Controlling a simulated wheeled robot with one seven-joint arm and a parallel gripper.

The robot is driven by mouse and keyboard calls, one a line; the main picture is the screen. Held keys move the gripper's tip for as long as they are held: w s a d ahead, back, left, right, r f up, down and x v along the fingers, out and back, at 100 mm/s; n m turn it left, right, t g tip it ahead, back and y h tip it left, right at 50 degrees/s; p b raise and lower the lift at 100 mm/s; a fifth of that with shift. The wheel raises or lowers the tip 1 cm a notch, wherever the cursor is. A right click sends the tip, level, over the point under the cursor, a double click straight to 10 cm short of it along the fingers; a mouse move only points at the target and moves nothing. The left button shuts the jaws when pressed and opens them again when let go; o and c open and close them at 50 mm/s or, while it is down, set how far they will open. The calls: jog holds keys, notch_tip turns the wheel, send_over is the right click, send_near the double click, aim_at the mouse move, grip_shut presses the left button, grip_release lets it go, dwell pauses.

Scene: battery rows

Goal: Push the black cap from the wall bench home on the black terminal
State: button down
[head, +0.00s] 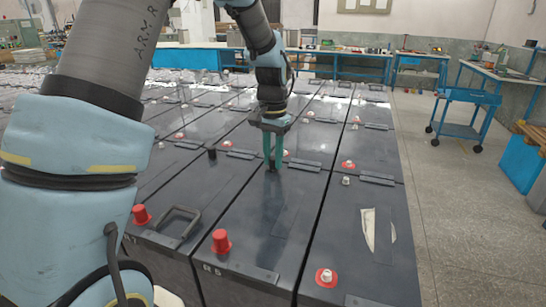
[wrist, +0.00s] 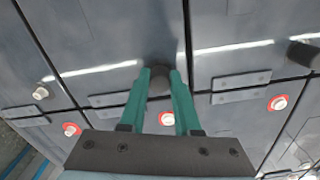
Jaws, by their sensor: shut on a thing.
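My gripper (head: 271,166) reaches down over the middle battery row with its two green fingers. It is shut on a small black cap (head: 272,171), which is mostly hidden by the fingers in the head view. In the wrist view the dark round cap (wrist: 160,80) sits between the fingertips of my gripper (wrist: 160,72). The cap is at or just above the battery lid. I cannot tell whether it touches. The black terminal is not visible; anything under the cap is hidden by it.
Another black cap (head: 212,154) stands on the battery to the left. Red caps (head: 221,241) stand on nearer batteries, and bare pale terminals with red rings (head: 326,277) are around. Blue benches (head: 340,66) line the wall. A blue cart (head: 466,112) stands right on open floor.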

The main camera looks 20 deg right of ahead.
jog(key=shift+f, duration=0.15)
jog(key=c, duration=0.5)
grip_release()
jog(key=shift+c, duration=0.2)
jog(key=shift+o, duration=0.3)
jog(key=o, duration=0.4)
jog(key=shift+r+p, duration=2.7)
jog(key=shift+r, duration=0.85)
